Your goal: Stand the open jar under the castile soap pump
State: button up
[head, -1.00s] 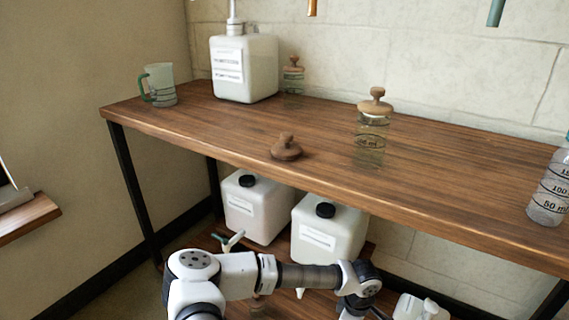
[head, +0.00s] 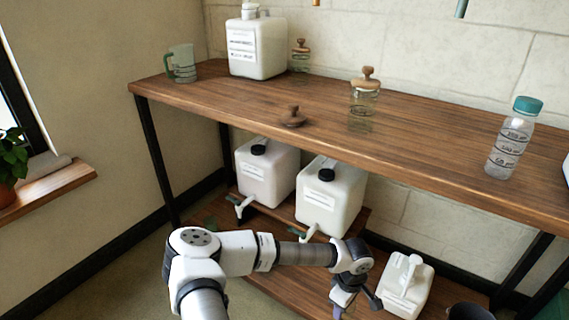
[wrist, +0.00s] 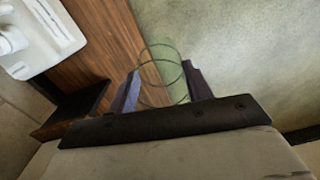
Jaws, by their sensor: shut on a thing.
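A clear open jar (wrist: 162,72) shows as thin glass rings between my gripper's fingers in the wrist view. My gripper (wrist: 160,88) is shut on it. In the head view my gripper (head: 354,302) is low, in front of the lower shelf, and the jar in it cannot be made out. A white jug with a pump (head: 257,50) stands at the back left of the upper shelf. Another white pump jug (head: 407,287) stands on the lower shelf, right of my gripper. The labels are too small to read, so I cannot tell which holds castile soap.
A loose wooden lid (head: 293,118) lies near the upper shelf's front edge. Lidded jars (head: 365,100) (head: 300,60), a green-handled jug (head: 182,64) and a teal-capped bottle (head: 511,140) stand there too. White tap canisters (head: 266,172) (head: 330,195) and a dark pot (head: 468,312) are below.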

jog(key=w+a+r+m+p, duration=0.2)
jog(key=a+r+m+p, duration=0.2)
jog(key=a+r+p, duration=0.2)
jog(key=w+a+r+m+p, duration=0.2)
jog(key=a+r+m+p, duration=0.3)
jog(key=a+p, duration=0.5)
jog(key=r+p, duration=0.1)
jog(key=p, duration=0.2)
jog(key=shift+w+a+r+m, duration=0.15)
jog(key=shift+w+r+m, duration=0.15)
jog(key=shift+w, duration=0.1)
